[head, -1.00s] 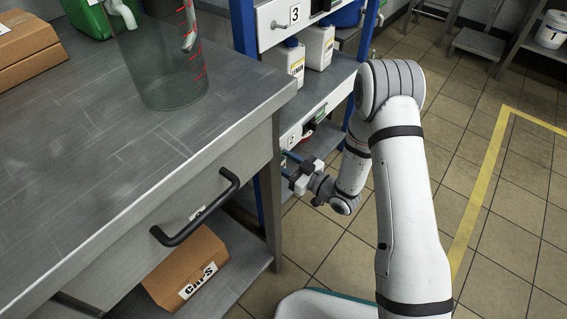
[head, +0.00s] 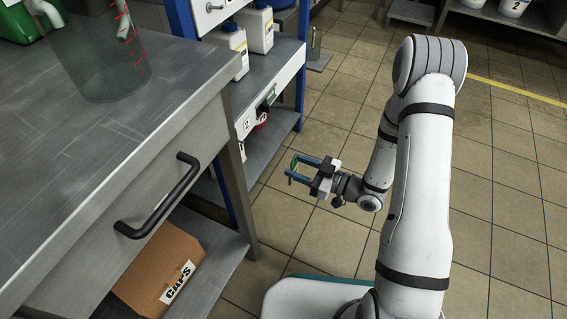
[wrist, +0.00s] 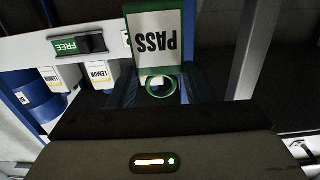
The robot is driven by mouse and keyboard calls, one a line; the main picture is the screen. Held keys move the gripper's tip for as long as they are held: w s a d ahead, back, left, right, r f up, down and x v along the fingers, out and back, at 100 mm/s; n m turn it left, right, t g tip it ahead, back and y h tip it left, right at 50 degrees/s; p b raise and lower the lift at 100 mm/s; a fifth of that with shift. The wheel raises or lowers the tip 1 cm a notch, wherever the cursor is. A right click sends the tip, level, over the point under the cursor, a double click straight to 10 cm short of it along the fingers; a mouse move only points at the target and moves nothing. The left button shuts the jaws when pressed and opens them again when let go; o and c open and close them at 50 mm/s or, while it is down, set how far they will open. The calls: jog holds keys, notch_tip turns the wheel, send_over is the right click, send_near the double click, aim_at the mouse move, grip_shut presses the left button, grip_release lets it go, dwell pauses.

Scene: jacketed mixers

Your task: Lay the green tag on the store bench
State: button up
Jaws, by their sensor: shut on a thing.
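The green tag (wrist: 155,82) hangs in the wrist view as a white plate reading "PASS" upside down, with a green border and a green ring (wrist: 161,99). My gripper (wrist: 160,92) is shut on it between dark blue fingers. In the head view my gripper (head: 304,170) is over open floor, right of the shelf rack, with a small green part of the tag (head: 292,170) at its fingertips. A steel bench (head: 100,150) with a drawer fills the left of the head view; no label shows whether it is the store bench.
The blue-framed rack (head: 281,78) holds white jugs (head: 257,28). Its edge carries a FREE sign (wrist: 67,45), seen in the wrist view. A glass vessel (head: 105,65) stands on the bench, and a cardboard box (head: 160,265) lies below. The tiled floor (head: 330,240) around my gripper is clear.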

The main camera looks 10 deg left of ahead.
jog(key=shift+s+d, duration=0.1)
jog(key=shift+d, duration=0.15)
